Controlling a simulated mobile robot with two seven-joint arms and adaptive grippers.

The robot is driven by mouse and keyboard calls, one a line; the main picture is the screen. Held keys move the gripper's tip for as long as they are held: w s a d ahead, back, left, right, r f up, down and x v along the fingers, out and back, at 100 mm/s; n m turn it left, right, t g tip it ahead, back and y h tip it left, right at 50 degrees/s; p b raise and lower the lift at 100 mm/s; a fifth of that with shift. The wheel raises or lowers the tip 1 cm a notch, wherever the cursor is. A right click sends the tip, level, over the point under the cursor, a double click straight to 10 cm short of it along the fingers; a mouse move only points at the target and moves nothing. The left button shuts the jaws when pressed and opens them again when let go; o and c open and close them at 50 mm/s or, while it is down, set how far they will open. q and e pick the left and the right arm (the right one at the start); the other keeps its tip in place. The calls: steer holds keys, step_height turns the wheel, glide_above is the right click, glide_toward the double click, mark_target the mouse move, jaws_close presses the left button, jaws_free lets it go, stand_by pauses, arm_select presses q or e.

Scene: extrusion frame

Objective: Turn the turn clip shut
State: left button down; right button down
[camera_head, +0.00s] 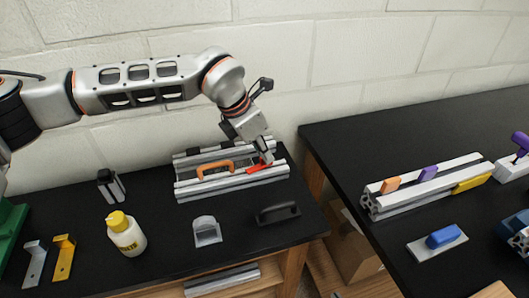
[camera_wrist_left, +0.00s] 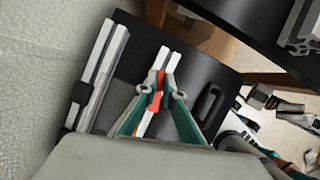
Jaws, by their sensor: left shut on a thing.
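The extrusion frame (camera_head: 230,187) lies on the left black table, made of grey aluminium bars. The red turn clip (camera_head: 257,168) sits at the right end of its front bar, lying roughly along the bar. My left gripper (camera_head: 267,158) reaches down from above and is shut on the clip. In the left wrist view the red clip (camera_wrist_left: 155,98) shows between the green-edged fingers, which cover part of it. An orange handle (camera_head: 214,167) stands on the frame just left of the clip. My right gripper is not in view.
A yellow-capped bottle (camera_head: 127,236), a grey bracket (camera_head: 206,231) and a black handle (camera_head: 278,213) stand in front of the frame. A gap separates this table from the right table (camera_head: 345,140), which bears another bar with coloured clips. A wall is behind.

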mark_target(247, 169)
arm_select(q)
steer(key=shift+w+r+m+g, duration=0.1)
steer(key=shift+m+g, duration=0.3)
steer(key=shift+m, duration=0.9)
steer(key=c, duration=2.2)
jaws_free()
steer(key=shift+o, duration=0.2)
steer(key=v, duration=1.2)
steer(key=shift+a, duration=0.2)
